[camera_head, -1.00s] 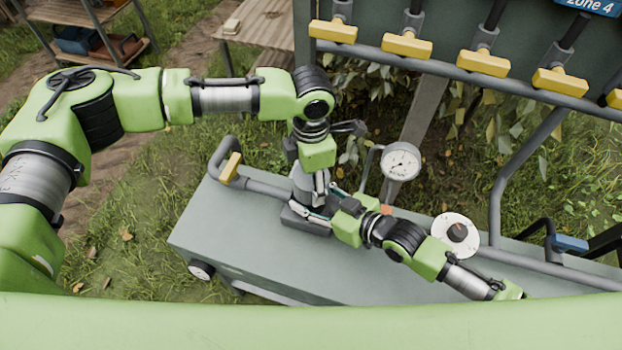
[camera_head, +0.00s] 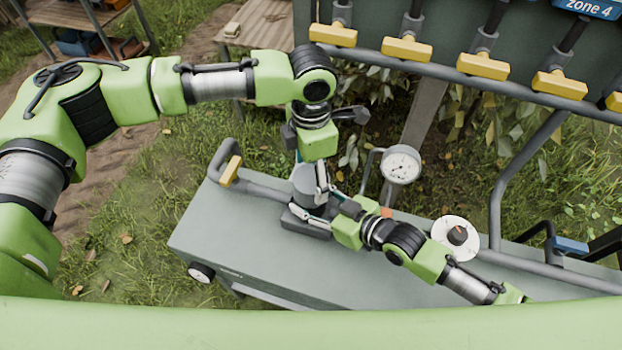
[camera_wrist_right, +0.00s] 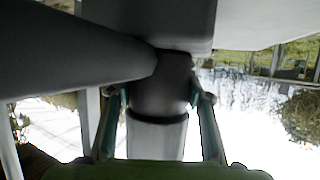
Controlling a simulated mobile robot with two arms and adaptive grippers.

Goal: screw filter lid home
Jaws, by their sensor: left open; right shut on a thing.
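The filter is an upright grey cylinder on a dark base (camera_head: 306,221) on top of the grey-green cabinet. Its lighter grey lid (camera_head: 304,180) appears to sit on top; I cannot tell how tightly. My left gripper (camera_head: 309,176) points down from above, open, with its fingers about the lid; the contact is unclear. My right gripper (camera_head: 324,212) reaches in from the right, low down, shut on the filter body. In the right wrist view the dark filter body (camera_wrist_right: 160,92) is between the fingers, with a lighter grey cylinder (camera_wrist_right: 156,138) below it in the picture.
A grey pipe with a yellow handle (camera_head: 230,168) runs left of the filter. A pressure gauge (camera_head: 400,164) and a white dial (camera_head: 456,238) stand to the right. Valves with yellow handles (camera_head: 406,49) line the back. The cabinet top (camera_head: 225,215) is bare at the left front.

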